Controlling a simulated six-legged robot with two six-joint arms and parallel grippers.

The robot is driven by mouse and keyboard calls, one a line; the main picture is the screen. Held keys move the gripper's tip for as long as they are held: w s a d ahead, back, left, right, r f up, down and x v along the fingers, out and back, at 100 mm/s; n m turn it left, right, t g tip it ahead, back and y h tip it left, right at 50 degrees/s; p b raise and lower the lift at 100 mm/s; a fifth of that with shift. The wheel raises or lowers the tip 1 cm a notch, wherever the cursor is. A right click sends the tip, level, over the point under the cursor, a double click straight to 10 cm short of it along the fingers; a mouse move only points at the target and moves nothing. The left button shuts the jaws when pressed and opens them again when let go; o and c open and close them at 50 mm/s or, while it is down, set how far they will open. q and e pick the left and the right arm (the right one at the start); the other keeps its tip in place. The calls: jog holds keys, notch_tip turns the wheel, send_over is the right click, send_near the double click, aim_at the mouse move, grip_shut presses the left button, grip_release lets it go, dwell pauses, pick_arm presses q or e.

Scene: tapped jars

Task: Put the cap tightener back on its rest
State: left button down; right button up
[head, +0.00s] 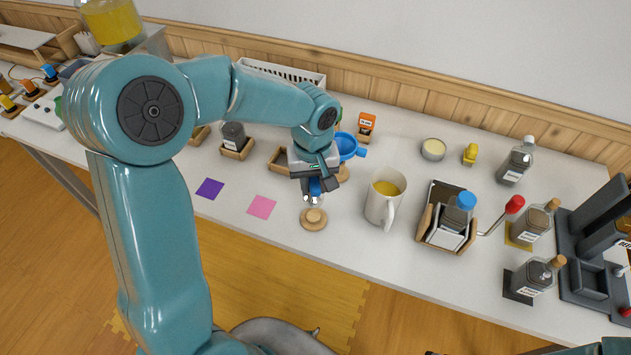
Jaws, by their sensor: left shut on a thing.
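My left gripper (315,192) is shut on the cap tightener (316,186), whose blue part shows between the fingers. A pale, shiny end shows below it. The gripper points down just above a round wooden rest (313,224) with a raised knob in its middle. I cannot tell from this angle whether the tightener touches the rest. My left arm hides part of the table on the left. My right gripper is out of view.
A mug (384,198) stands close to the right of the rest. Behind are a blue funnel-like cup (346,146) and a wooden tray (281,160). A pink square (262,207) lies to the left.

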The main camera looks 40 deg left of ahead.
pick_arm(q)
jog(key=shift+f+b, duration=1.45)
jog(key=shift+f, duration=0.8)
jog(key=shift+w+r, duration=0.1)
jog(key=shift+r, duration=0.1)
jog(key=shift+f+b, duration=0.45)
jog(key=shift+f, duration=0.1)
jog(key=shift+r, duration=0.1)
